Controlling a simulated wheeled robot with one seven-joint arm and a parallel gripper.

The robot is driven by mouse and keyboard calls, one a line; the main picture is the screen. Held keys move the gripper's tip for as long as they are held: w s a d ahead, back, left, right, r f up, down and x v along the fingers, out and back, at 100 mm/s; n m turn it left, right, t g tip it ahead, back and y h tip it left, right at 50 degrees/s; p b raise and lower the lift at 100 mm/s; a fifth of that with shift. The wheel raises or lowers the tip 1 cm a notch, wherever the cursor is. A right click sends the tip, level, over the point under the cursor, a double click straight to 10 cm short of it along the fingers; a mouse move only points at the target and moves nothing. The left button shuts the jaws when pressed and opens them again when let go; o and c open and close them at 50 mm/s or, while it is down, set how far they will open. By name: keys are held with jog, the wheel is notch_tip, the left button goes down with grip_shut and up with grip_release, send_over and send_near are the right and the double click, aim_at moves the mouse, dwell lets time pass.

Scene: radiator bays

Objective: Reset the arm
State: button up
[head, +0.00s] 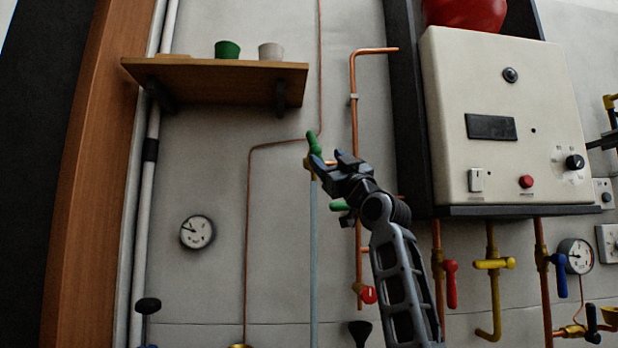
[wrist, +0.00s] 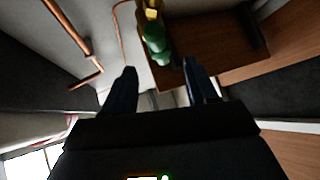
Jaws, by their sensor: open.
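My gripper (head: 329,160) is raised in front of the wall, in the middle of the head view, with my arm reaching up from the lower right. In the wrist view its two dark fingers (wrist: 161,78) stand apart, with nothing held between them. A green valve handle (head: 314,143) on a brass fitting shows just beyond the fingertips. It also shows in the wrist view (wrist: 155,42), ahead of the gap between the fingers. I cannot tell whether a finger touches it.
A wooden shelf (head: 215,77) with a green cup (head: 227,49) and a pale cup (head: 271,51) is at upper left. A white boiler box (head: 508,115) hangs at right, above a red valve handle (head: 450,283) and a yellow one (head: 494,263). A gauge (head: 197,232) is at left.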

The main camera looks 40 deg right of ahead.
jog(key=shift+f, duration=0.1)
